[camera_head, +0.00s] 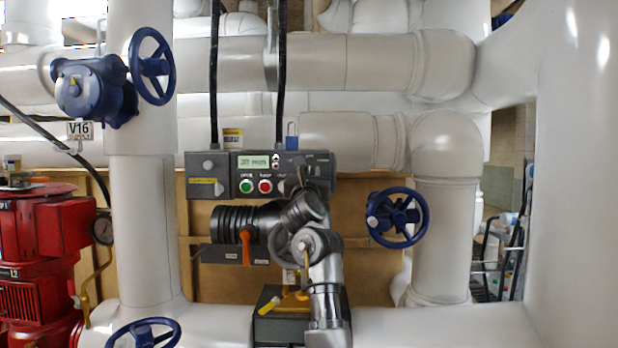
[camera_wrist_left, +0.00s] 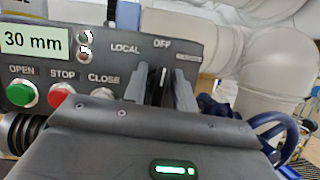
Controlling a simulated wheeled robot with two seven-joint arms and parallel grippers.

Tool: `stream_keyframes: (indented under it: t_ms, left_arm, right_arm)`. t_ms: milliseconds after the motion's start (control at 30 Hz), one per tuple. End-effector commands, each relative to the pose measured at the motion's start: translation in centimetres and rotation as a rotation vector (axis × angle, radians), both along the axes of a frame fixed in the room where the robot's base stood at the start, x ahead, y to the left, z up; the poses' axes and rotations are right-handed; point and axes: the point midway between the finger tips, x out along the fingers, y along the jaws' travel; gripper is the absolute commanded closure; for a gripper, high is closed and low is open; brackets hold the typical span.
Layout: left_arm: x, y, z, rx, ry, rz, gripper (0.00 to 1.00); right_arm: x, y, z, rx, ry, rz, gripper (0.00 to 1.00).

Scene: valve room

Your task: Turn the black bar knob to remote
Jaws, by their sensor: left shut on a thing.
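The grey control box (camera_head: 208,163) hangs at the picture's middle in the head view. My left gripper (camera_head: 308,180) is at the right end of its front, covering the knob there. In the left wrist view, the gripper (camera_wrist_left: 160,87) has its two grey fingers on either side of the black bar knob (camera_wrist_left: 155,82) and is shut on it. The knob stands roughly upright, its top toward the OFF label (camera_wrist_left: 162,43). The LOCAL label (camera_wrist_left: 125,48) is to the left. A small, hard-to-read label (camera_wrist_left: 188,57) is to the right. My right gripper is not in view.
Green (camera_wrist_left: 22,93), red (camera_wrist_left: 61,95) and grey (camera_wrist_left: 103,80) buttons sit left of the knob, under a display (camera_wrist_left: 33,41) reading 30 mm. A blue handwheel (camera_head: 398,217) stands right of my arm. White pipes (camera_head: 445,230) surround the box.

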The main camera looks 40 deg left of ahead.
Motion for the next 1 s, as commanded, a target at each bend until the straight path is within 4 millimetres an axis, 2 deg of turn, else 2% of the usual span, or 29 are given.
stream_keyframes:
  t_ms: [200, 500, 1000]
  left_arm:
    - [0.0, 0.0, -0.5, 0.124, 0.093, 0.000, 0.95]
    - [0.1, -0.1, -0.4, 0.350, 0.264, -0.001, 0.96]
    - [0.2, -0.3, -0.3, 0.666, 0.507, -0.001, 0.96]
  right_arm:
    - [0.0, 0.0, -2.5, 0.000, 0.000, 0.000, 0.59]
    - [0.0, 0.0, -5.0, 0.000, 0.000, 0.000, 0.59]
    - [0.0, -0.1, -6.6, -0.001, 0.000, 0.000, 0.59]
